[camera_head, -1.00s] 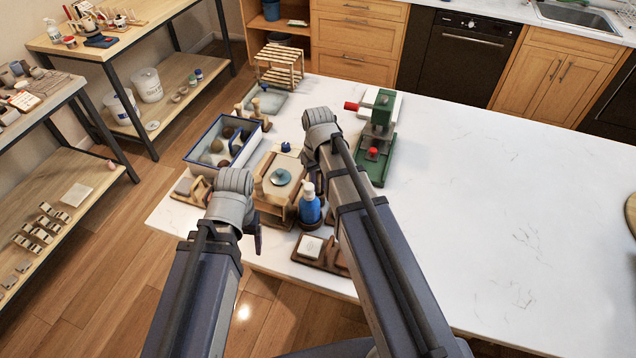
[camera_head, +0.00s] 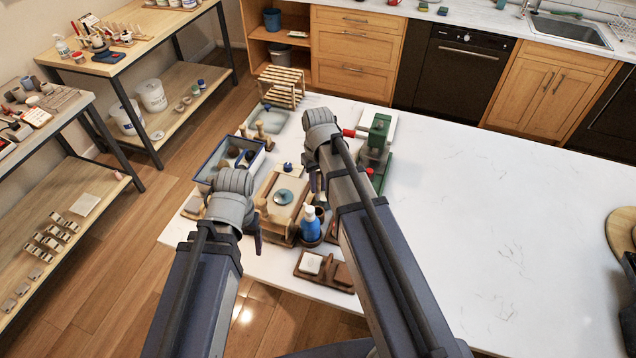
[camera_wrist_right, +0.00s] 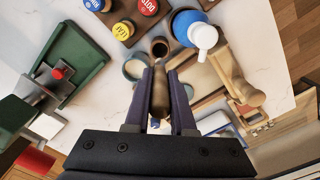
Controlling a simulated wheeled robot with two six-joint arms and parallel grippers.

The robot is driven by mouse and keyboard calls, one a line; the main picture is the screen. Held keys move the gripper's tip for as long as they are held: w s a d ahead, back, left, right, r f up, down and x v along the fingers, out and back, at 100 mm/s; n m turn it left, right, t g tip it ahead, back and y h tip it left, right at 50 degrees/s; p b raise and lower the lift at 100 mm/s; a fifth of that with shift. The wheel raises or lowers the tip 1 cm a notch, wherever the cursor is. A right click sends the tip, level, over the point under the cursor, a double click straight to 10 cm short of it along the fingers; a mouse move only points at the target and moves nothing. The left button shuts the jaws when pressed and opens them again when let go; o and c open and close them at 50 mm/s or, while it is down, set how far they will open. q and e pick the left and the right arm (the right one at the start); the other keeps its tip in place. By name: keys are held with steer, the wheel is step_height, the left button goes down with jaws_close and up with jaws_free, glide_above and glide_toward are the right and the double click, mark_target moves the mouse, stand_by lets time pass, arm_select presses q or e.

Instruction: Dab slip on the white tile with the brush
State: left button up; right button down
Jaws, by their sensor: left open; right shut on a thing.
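The white tile (camera_head: 310,263) lies flat on a brown wooden stand near the table's front edge. My right gripper (camera_wrist_right: 160,92) is shut on a slim brown handle, seemingly the brush (camera_wrist_right: 160,97); its bristles are not clear. In the head view this gripper (camera_head: 313,182) is largely hidden by its own arm, beyond the blue bottle. My left gripper (camera_head: 256,236) is open, left of the wooden box.
A blue bottle with white pump (camera_head: 311,222) stands behind the tile. A wooden box (camera_head: 280,205), a blue-rimmed tray (camera_head: 207,178) and a green press (camera_head: 376,150) crowd this side. Round-lidded jars (camera_wrist_right: 122,30) show in the wrist view.

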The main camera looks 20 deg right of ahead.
mark_target(318, 172)
steer(key=shift+r+p, duration=3.15)
steer(key=shift+r, duration=0.25)
arm_select(q)
step_height(318, 172, up, 7)
steer(key=shift+f, duration=0.15)
steer(key=shift+f, duration=0.15)
arm_select(e)
steer(key=shift+f, duration=0.2)
